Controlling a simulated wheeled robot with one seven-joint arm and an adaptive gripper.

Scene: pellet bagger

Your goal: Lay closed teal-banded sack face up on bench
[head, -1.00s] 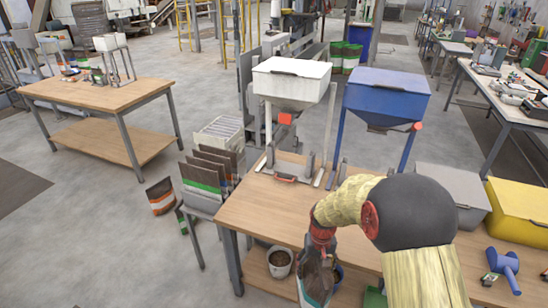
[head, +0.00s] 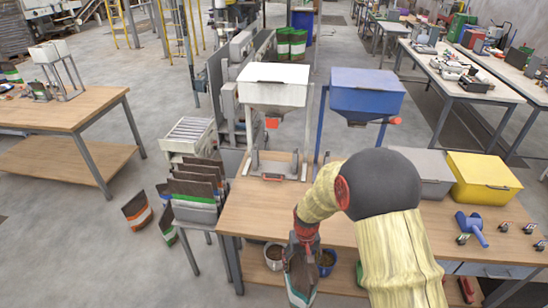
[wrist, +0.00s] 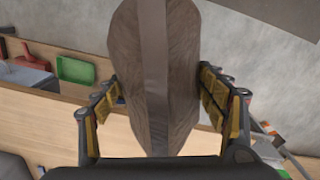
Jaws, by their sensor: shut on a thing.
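My gripper (head: 304,236) is shut on a brown sack (head: 299,272) with a white and teal lower part. The sack hangs upright at the near edge of the wooden bench (head: 250,212), in front of its top. In the wrist view the sack (wrist: 183,75) stands between the two yellow-padded fingers (wrist: 160,95), with a grey strip down its middle. The arm hides part of the bench top. I cannot tell from here which side is its printed face.
A white hopper (head: 274,88) and a blue hopper (head: 366,98) stand at the bench's back. A rack of sacks (head: 195,205) is at its left. Grey and yellow bins (head: 480,178) and a blue scoop (head: 471,228) are to the right. The bench's left front is clear.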

